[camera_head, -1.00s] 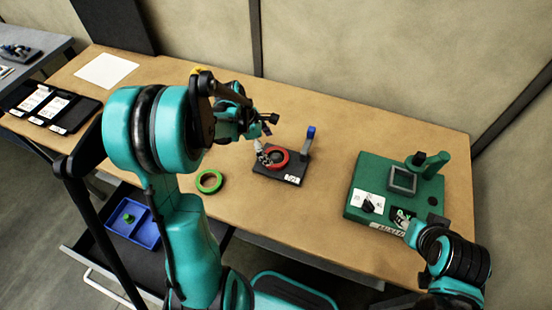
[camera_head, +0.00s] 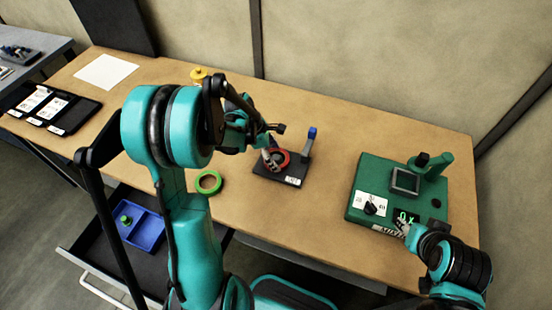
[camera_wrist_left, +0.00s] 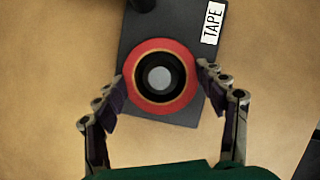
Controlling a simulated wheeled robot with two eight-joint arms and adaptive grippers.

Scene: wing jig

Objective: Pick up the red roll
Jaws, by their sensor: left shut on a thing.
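The red roll (camera_head: 284,158) is a ring lying on the dark tape holder (camera_head: 272,172), which has an upright post with a blue top. My left gripper (camera_head: 270,160) comes down over the roll from the upper left and partly hides it. In the left wrist view the roll (camera_wrist_left: 160,45) sits around a dark hub with a grey centre. My left gripper (camera_wrist_left: 162,77) has one finger at each side of the roll's outer rim and is shut on it. My right gripper (camera_head: 405,230) is at the front of the green device; its fingers are too small to read.
A green roll (camera_head: 208,191) lies on the table left of the holder. The green device (camera_head: 365,177) with a screen and knob stands at the right. A yellow object (camera_head: 198,74) stands behind my left arm. The table between holder and green device is clear.

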